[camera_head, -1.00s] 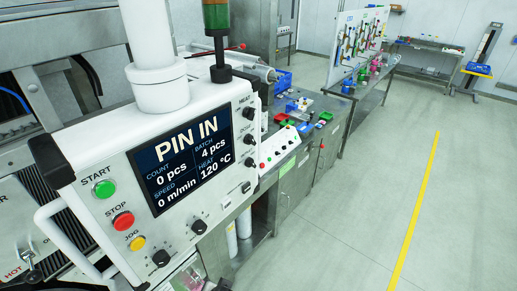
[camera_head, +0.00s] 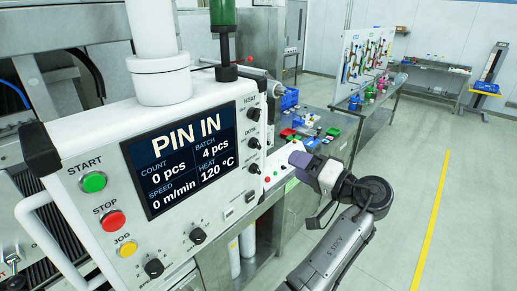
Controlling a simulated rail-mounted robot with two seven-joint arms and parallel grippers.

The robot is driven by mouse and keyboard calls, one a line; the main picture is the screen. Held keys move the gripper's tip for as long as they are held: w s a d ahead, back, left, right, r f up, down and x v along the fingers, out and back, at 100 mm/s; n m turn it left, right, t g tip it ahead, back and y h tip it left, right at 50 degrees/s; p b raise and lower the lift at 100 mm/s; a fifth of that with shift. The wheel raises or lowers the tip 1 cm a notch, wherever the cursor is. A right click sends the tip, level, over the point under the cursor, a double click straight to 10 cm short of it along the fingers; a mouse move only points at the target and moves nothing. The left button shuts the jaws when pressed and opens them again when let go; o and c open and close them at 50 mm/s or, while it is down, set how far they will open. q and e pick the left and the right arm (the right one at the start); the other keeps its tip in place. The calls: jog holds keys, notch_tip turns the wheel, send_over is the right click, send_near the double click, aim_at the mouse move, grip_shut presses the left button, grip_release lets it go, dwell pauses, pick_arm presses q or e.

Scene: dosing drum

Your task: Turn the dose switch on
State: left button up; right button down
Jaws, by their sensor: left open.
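The white control panel (camera_head: 85,135) fills the left of the head view, with a dark screen (camera_head: 188,157) reading PIN IN. On its right edge is a column of three black knobs. The top one is the heat knob (camera_head: 253,115); the middle one, whose small label seems to read DOSE, is the dose switch (camera_head: 253,142); the lowest knob (camera_head: 254,169) has an unreadable label. The dose switch's exact setting is too small to tell. My left gripper (camera_head: 297,160) is open, to the right of the knobs and apart from them, pointing toward the panel. My right gripper is not in view.
Start (camera_head: 94,182), stop (camera_head: 112,221) and jog (camera_head: 127,249) buttons sit on the panel's left. Two black knobs are along its bottom. A small white button box (camera_head: 272,177) is behind my gripper. A bench with coloured parts stands beyond; floor at right is clear.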

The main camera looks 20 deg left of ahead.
aim_at(259, 146)
pick_arm(q)
jog(key=p+x, duration=0.1)
jog(key=x, duration=0.3)
jog(key=p+x, duration=0.2)
jog(key=x, duration=0.2)
jog(key=p+x, duration=0.1)
jog(key=x, duration=0.2)
jog(key=shift+w+a+r, duration=0.2)
jog(key=shift+a+r, duration=0.05)
jog(key=shift+a, duration=0.1)
jog(key=shift+p+x, duration=0.35)
jog(key=shift+x, duration=0.45)
jog(key=shift+f, duration=0.15)
jog(key=c, duration=0.9)
